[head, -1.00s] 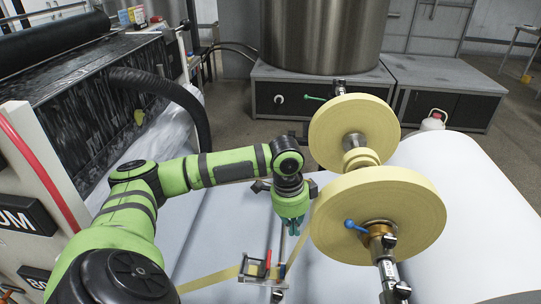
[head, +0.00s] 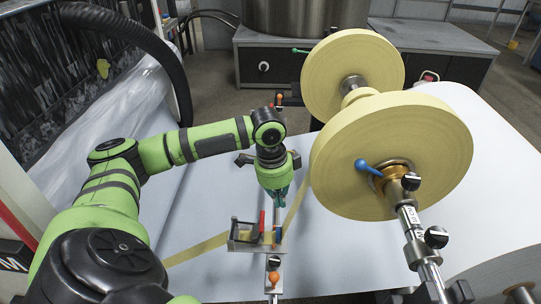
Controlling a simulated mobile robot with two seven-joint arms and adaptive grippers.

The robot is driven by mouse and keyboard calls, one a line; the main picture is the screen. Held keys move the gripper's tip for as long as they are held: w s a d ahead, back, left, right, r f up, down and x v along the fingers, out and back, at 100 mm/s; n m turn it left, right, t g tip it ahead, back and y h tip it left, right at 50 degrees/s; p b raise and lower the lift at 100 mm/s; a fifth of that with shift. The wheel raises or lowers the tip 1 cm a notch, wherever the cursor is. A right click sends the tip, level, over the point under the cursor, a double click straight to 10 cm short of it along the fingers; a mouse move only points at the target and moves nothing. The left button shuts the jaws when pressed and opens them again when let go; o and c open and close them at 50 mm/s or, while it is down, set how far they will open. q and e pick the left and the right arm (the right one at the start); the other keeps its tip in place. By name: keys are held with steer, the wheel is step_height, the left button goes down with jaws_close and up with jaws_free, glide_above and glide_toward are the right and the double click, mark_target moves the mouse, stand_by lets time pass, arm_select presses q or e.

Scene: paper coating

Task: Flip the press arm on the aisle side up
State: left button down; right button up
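My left gripper (head: 277,197) points down, with its teal fingertips just above and behind a small metal bracket (head: 242,233) on a rod. In the head view the fingertips overlap the rod; I cannot tell whether they touch it or how far they are open. The bracket carries a red upright lever (head: 262,222). A yellow tape strip (head: 197,249) runs through the bracket from the large near tape roll (head: 400,150). A blue-knobbed lever (head: 368,166) sits on that roll's hub. Which part is the press arm is not clear. My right gripper is not in view.
A second tape roll (head: 350,70) sits behind, on the same line, with a green lever (head: 300,51). A large white paper roll (head: 490,160) lies behind and right. A black hose (head: 150,40) hangs at the left. Orange and black knobs stand on the rod in front.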

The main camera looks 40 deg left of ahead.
arm_select(q)
steer(key=f, duration=0.6)
steer(key=d+f, duration=0.1)
steer(key=f, duration=0.3)
steer(key=shift+w, duration=0.4)
steer(key=shift+s+a+r, duration=0.9)
steer(key=shift+a, duration=0.2)
steer(key=shift+s+a+r+p, duration=0.2)
steer(key=shift+s+p, duration=0.05)
steer(key=shift+p, duration=0.05)
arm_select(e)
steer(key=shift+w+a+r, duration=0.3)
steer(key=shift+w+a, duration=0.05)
